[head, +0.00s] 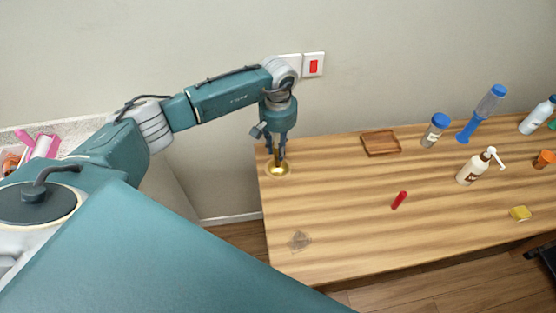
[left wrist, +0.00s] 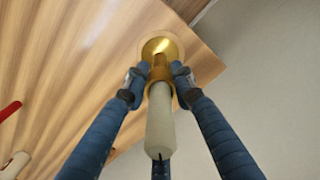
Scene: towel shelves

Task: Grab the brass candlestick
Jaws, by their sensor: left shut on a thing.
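The brass candlestick (head: 277,169) stands upright at the left back corner of the wooden table (head: 330,225). Its round base rests on or just over the tabletop; I cannot tell which. In the left wrist view the candlestick (left wrist: 160,68) holds a pale candle (left wrist: 160,125) that points towards the camera. My left gripper (head: 277,157) comes down from above, with its fingers closed around the candlestick's stem. In the left wrist view the fingertips of this gripper (left wrist: 159,74) press on the stem from both sides. My right gripper is not visible.
A wooden tray (head: 381,143) lies to the right of the candlestick. A red object (head: 399,200) lies mid-table. A blue-capped jar (head: 435,130), a pump bottle (head: 474,167) and a yellow block (head: 520,213) are further right. The wall is close behind.

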